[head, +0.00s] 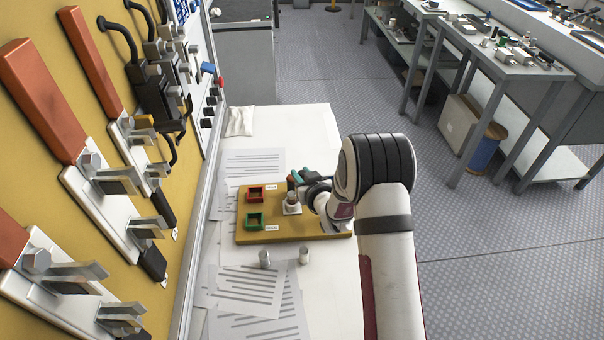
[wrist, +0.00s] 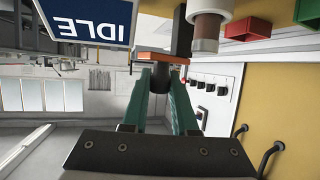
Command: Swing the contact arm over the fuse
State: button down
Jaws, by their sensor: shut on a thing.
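The contact arm (wrist: 150,56) is a copper-coloured bar with a dark upright piece beside it in the wrist view. My gripper (wrist: 177,76), with teal fingers, is shut on a dark part of it. The fuse (wrist: 207,28), a brown cylinder with a grey end, is close beside the bar's right end; whether they touch, I cannot tell. In the head view the fuse (head: 292,199) stands upright on a small white base on the yellow board (head: 275,236). My gripper (head: 298,178) is just behind it there, and my arm hides much of the contact arm.
A red box (head: 255,194) and a green box (head: 255,221) are on the board left of the fuse. Two small cylinders (head: 264,258) (head: 303,255) stand in front. Papers (head: 245,288) cover the white table. A switch panel (head: 130,160) rises at left. An IDLE display (wrist: 90,20) shows in the wrist view.

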aim_at(291, 179)
jog(key=m+h, duration=0.2)
jog(key=a+m+h, duration=0.1)
jog(key=m+h, duration=0.1)
jog(key=s+m+h, duration=0.1)
jog(key=m+h, duration=0.1)
jog(key=h, duration=0.1)
jog(key=shift+s+a, duration=0.1)
jog(key=shift+a, duration=0.25)
jog(key=m+h, duration=0.1)
jog(key=m+g+h, duration=0.1)
jog(key=m+h, duration=0.1)
jog(key=shift+s+a, duration=0.15)
jog(key=shift+a, duration=0.25)
jog(key=shift+a+m+g+h, duration=0.2)
jog(key=shift+m+g+h, duration=0.9)
jog(key=shift+m+h, duration=0.2)
jog(key=c, duration=0.7)
grip_release()
jog(key=shift+s, duration=0.1)
jog(key=v, duration=0.7)
jog(key=shift+a+r, duration=0.15)
jog(key=shift+a, duration=0.1)
